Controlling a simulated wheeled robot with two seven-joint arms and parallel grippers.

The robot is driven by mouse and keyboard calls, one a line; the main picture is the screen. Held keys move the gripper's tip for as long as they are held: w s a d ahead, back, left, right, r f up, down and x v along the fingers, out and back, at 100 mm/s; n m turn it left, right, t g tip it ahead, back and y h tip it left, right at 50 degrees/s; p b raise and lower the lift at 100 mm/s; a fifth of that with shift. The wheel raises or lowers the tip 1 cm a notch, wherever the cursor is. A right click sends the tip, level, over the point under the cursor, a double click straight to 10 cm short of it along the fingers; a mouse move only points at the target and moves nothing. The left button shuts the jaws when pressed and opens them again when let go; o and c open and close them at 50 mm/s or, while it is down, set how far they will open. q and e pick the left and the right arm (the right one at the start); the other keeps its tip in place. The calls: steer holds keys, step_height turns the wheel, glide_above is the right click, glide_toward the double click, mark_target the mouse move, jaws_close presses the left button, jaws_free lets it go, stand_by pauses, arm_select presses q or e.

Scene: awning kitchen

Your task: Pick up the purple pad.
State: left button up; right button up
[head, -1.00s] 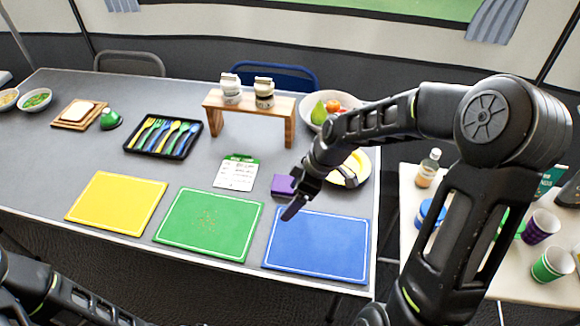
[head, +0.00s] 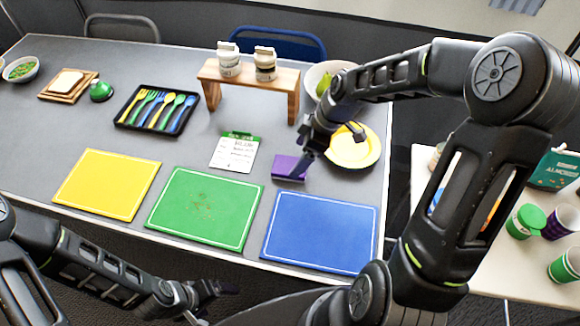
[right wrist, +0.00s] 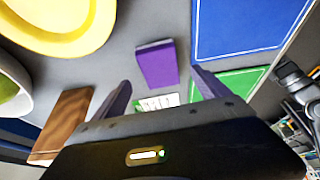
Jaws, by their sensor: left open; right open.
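The purple pad (head: 291,167) lies on the grey table behind the blue mat, between the clipboard and the yellow plate. In the right wrist view the purple pad (right wrist: 157,64) lies ahead of and between the two spread fingers, apart from them. My right gripper (right wrist: 158,88) is open and empty, above the table. In the head view the right gripper (head: 305,160) is close to the pad and overlaps its right edge. My left gripper (head: 222,300) is low at the front, off the table's near edge; its fingers show small.
Yellow (head: 107,184), green (head: 205,206) and blue (head: 320,231) mats line the front edge. A clipboard (head: 234,152) lies left of the pad. A yellow plate (head: 354,147) is right of it. A wooden stand (head: 285,80) with two jars and a cutlery tray (head: 118,121) are behind.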

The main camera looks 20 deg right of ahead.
mark_target(291, 165)
steer(key=shift+f, duration=0.15)
steer(key=x, duration=0.5)
steer(key=shift+a+p, duration=0.1)
steer(key=shift+p, duration=0.2)
steer(key=shift+c, duration=0.5)
steer(key=c, duration=1.3)
